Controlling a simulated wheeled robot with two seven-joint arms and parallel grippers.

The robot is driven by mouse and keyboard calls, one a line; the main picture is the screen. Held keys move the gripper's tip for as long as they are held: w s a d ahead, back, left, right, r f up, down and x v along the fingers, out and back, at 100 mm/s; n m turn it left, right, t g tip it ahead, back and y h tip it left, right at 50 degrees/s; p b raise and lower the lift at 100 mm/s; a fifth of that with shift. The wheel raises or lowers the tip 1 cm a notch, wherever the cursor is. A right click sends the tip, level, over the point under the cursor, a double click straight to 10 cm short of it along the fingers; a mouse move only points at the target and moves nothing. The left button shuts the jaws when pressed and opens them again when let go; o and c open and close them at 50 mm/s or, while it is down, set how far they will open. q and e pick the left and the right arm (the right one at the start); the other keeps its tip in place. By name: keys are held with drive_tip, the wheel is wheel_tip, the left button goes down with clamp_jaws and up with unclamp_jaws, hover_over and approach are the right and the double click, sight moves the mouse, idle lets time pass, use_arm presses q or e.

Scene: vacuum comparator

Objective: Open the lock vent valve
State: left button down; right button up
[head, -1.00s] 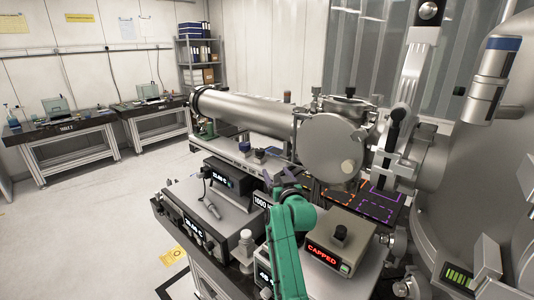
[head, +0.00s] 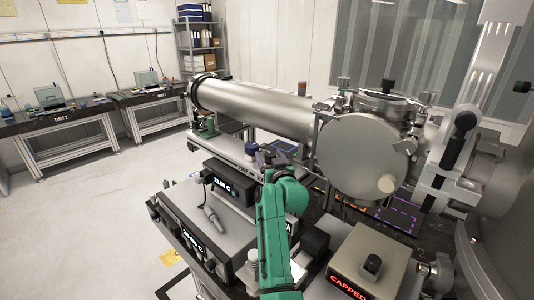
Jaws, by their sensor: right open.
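The lock is a long steel tube (head: 255,105) that ends at a chamber with a round door (head: 362,158). A black knob (head: 388,86) stands on top of the chamber, and a black-gripped lever (head: 463,130) is at its right. I cannot tell which of these fittings is the vent valve. My right gripper (head: 270,156), at the end of the green arm, is open and empty close to the blue-capped part, below the tube. Contact cannot be made out. My left gripper is not in view.
A box reading CAPPED (head: 362,262) with a black knob is at the front right. Instruments with lit displays (head: 232,183) stand left of my arm. Purple dashed markings (head: 400,214) lie under the chamber. Two side tables and a shelf (head: 197,45) are behind; the left floor is clear.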

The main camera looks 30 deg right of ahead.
drive_tip(key=shift+s+a+r, duration=0.15)
drive_tip(key=shift+s+r, duration=0.15)
drive_tip(key=shift+s, duration=0.25)
drive_tip(key=c, duration=0.4)
clamp_jaws()
drive_tip(key=shift+s+d+n+y+b, duration=0.1)
drive_tip(key=shift+d+n+y+b, duration=0.1)
drive_tip(key=shift+n+y+b, duration=0.25)
drive_tip(key=n+y+b, duration=0.1)
drive_tip(key=y+b, duration=0.1)
drive_tip(key=n+t+y+b, duration=0.1)
drive_tip(key=n+y+b, duration=0.1)
drive_tip(key=y+b, duration=0.1)
drive_tip(key=shift+f+y, duration=0.15)
drive_tip(key=shift+y, duration=0.1)
drive_tip(key=shift+a+n+y+b, duration=0.1)
drive_tip(key=shift+n+y+b, duration=0.2)
drive_tip(key=shift+n+b, duration=0.05)
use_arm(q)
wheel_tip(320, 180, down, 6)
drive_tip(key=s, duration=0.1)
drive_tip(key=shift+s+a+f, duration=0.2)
